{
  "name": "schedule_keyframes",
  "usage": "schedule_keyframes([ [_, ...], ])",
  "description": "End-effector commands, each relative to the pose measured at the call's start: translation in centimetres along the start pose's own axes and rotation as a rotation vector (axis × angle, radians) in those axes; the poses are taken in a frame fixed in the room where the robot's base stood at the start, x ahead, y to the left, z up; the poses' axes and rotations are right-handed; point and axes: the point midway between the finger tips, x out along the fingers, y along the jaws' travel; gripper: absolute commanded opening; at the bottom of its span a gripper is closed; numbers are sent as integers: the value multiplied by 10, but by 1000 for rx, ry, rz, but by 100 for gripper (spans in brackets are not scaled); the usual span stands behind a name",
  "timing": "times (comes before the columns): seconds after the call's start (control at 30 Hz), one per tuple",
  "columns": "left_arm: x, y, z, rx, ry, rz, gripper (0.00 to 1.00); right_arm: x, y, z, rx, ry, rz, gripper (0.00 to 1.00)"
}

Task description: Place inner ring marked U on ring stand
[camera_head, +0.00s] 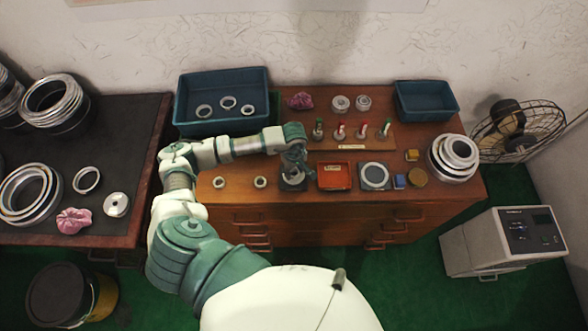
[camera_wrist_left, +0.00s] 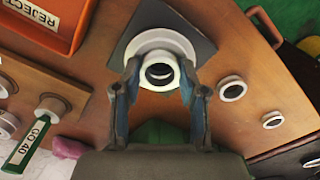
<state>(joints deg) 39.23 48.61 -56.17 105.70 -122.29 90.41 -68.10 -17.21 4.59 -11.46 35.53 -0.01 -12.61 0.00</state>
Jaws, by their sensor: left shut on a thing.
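My left gripper (camera_head: 293,165) is over the ring stand (camera_head: 293,184), on a dark square pad (camera_head: 284,188) near the front edge of the wooden bench. In the left wrist view my left gripper (camera_wrist_left: 160,78) is shut on a small metal ring (camera_wrist_left: 160,84), one finger on each side. Behind the ring is the wider pale disc of the stand (camera_wrist_left: 152,38) on its dark pad (camera_wrist_left: 201,45). I cannot tell whether the ring touches the stand. No U mark is legible. My right gripper is not in view.
Two loose rings lie left of the stand, one of them here (camera_head: 260,182). A red REJECT tray (camera_head: 335,176) stands just right. Behind are a rack of coloured-handled gauges (camera_head: 350,143) and a blue bin (camera_head: 224,127) with several rings. A grey pad with a ring (camera_head: 375,176) lies farther right.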

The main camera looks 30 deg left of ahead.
Motion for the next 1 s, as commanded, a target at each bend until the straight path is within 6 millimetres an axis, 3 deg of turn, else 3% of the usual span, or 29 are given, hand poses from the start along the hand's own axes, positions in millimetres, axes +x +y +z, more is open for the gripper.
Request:
schedule_keyframes([
  [0.03,3,0,0,0,0,0,6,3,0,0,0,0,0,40],
  [0.07,3,0,0,0,0,0,44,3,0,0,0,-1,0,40],
  [0.17,2,0,0,0,0,0,69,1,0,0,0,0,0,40],
  [0.57,-5,0,0,0,1,1,71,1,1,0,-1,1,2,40],
  [1.0,-92,1,-2,1,1,3,71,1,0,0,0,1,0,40],
])
